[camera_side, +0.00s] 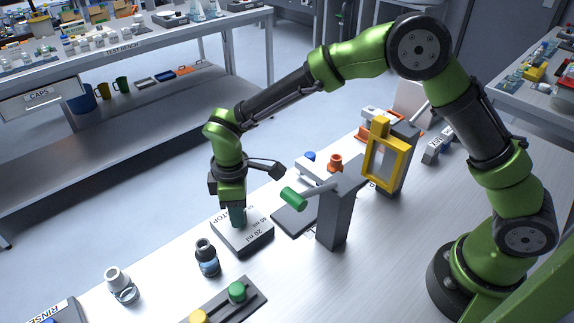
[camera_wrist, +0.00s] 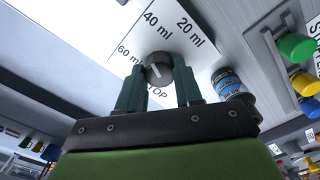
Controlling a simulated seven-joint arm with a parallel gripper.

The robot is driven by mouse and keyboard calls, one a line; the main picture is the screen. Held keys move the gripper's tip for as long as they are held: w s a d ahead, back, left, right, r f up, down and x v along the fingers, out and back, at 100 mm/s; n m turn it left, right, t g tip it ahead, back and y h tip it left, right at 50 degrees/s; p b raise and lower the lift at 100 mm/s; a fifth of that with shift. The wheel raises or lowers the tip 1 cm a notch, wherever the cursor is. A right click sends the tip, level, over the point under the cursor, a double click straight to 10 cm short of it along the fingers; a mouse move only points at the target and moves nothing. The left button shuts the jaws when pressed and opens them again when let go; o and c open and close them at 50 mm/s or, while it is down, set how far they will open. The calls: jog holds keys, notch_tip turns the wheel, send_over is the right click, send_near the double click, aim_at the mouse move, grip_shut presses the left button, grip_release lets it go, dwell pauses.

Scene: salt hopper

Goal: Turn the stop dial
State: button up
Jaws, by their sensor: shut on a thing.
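The stop dial (camera_wrist: 158,68) is a round dark grey knob with a white pointer line on its face. It sits on a light label plate (camera_wrist: 205,55) printed 20 ml, 40 ml, 60 ml and STOP. In the side view the plate is the top of a dark low block (camera_side: 258,238), and the dial is hidden by my fingers. My gripper (camera_side: 237,216) points down at the block. In the wrist view its two teal fingers (camera_wrist: 160,80) are shut on the dial, one on each side. The exact mark the pointer faces is hard to tell.
A panel with a green button (camera_side: 237,292) lies in front. Right of the block stands a grey post (camera_side: 335,215) with a green-handled lever (camera_side: 293,198), then a yellow frame (camera_side: 403,170).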

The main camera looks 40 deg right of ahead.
jog(key=m, duration=0.7)
jog(key=shift+r, duration=0.1)
jog(key=m, duration=0.6)
jog(key=shift+m, duration=0.4)
jog(key=o, duration=1)
jog(key=shift+o, duration=0.2)
notch_tip(320, 180, up, 17)
jog(key=shift+d, duration=0.1)
